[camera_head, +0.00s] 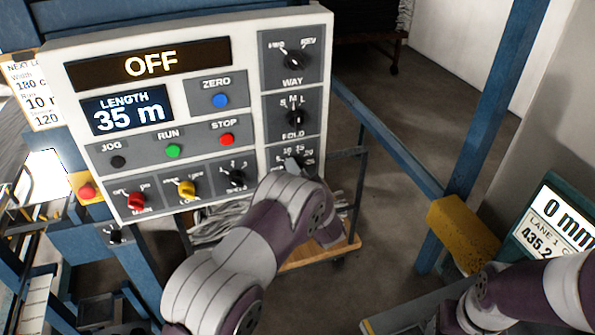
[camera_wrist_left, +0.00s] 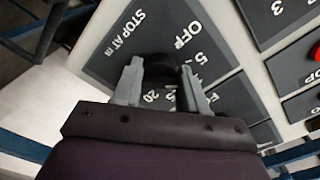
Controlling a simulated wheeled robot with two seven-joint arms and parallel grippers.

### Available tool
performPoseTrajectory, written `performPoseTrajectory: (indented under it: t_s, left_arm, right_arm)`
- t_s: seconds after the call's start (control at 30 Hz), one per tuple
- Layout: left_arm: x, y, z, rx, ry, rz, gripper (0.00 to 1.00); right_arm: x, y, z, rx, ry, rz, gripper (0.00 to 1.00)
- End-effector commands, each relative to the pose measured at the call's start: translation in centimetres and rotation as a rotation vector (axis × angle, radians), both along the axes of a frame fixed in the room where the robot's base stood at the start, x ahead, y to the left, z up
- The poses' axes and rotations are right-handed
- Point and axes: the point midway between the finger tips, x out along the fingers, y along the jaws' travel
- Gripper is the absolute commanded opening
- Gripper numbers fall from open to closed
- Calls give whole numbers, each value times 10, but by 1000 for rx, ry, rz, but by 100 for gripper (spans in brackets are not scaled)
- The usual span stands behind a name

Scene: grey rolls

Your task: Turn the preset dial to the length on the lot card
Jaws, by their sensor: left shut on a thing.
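The preset dial (camera_wrist_left: 157,68) is a dark round knob on a grey plate marked "STOP AT m", with "OFF", "5" and "20" legible around it. My left gripper (camera_wrist_left: 161,76) is shut on this knob, one finger on each side. The fingers cover some marks, and I cannot tell where the pointer stands. In the head view my left arm hides most of the dial plate (camera_head: 305,153) at the panel's lower right. The lot card (camera_head: 38,92) at the far left is partly cut off; it reads "NEXT L", a width and "10", seemingly a run in metres.
The control panel (camera_head: 248,62) shows "OFF" and "LENGTH 35 m". Dials for way (camera_head: 294,60) and fold (camera_head: 296,117) sit above the preset dial. A red button (camera_head: 87,191) is left of the panel. A yellow block (camera_head: 464,234) and blue post (camera_head: 487,110) stand right.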

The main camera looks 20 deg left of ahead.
Motion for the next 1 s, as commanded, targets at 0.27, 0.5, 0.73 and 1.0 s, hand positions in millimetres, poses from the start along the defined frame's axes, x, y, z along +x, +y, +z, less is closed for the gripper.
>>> performPoseTrajectory:
  t_s: [0.27,0.5,0.73,1.0]
  left_arm:
    - [0,0,1,183,125,-2,12]
    - [0,0,1,293,199,-2,12]
    - [0,0,0,346,235,-3,12]
    - [0,0,0,363,246,-3,12]
  right_arm:
    - [0,0,5,0,0,0,65]
    - [0,0,7,0,0,0,65]
    - [0,0,8,0,0,0,65]
    - [0,0,8,0,0,0,65]
